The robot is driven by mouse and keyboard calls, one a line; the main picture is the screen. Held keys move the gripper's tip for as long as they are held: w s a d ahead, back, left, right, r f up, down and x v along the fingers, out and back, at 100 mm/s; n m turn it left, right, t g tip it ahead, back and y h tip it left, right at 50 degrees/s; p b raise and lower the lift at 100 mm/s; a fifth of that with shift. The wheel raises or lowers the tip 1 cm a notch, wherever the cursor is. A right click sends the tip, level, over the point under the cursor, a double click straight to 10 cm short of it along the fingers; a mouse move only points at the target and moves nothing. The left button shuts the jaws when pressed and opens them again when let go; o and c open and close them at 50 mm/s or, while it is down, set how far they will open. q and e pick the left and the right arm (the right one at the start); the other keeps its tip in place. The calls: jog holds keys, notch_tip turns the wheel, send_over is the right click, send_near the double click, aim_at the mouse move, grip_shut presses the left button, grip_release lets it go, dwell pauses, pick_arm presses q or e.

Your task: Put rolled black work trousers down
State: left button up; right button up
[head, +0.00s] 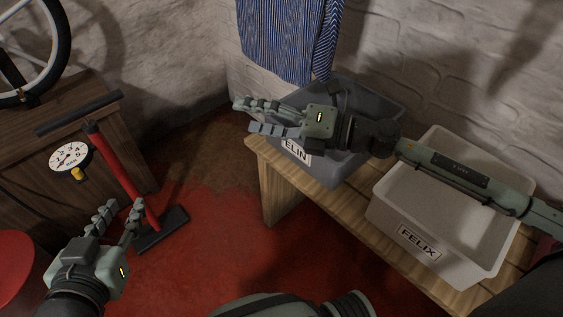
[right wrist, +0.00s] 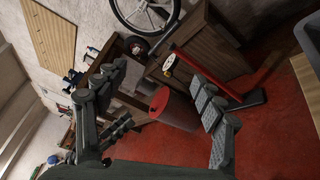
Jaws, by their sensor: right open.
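My right gripper (head: 247,115) is open, with nothing between its fingers, above the left end of the wooden bench. It also shows open and empty in the right wrist view (right wrist: 160,82). Behind and below it stands a dark grey box (head: 372,165) with a partly hidden label ending in "ELIN". A dark shape shows inside that box behind my gripper; I cannot tell whether it is the rolled black trousers. No trousers are clearly seen elsewhere. My left gripper (head: 120,213) is open and empty at the lower left, above the red floor.
A pale box (head: 385,215) labelled "FELIX" stands on the bench (head: 270,165) under my right arm. Striped blue cloth (head: 290,40) hangs behind. A red floor pump (head: 122,170) stands beside a wooden cabinet (head: 100,110). The red floor between is clear.

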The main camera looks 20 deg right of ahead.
notch_tip(320, 180, up, 4)
jog(key=s+a+m+t+h, duration=0.1)
jog(key=m+t+h, duration=0.1)
jog(key=m+t, duration=0.5)
jog(key=s+d+f+m+g+h, duration=0.1)
jog(key=s+f+m+h, duration=0.3)
jog(key=m, duration=0.7)
jog(key=s+d+f+m+g+h, duration=0.1)
jog(key=s+f+m+g+h, duration=0.2)
jog(key=m, duration=0.8)
notch_tip(320, 180, down, 2)
jog(key=shift+s+d+f+m+h, duration=0.1)
jog(key=shift+s+d+m+h, duration=0.2)
jog(key=shift+s+h, duration=0.4)
jog(key=shift+w, duration=0.15)
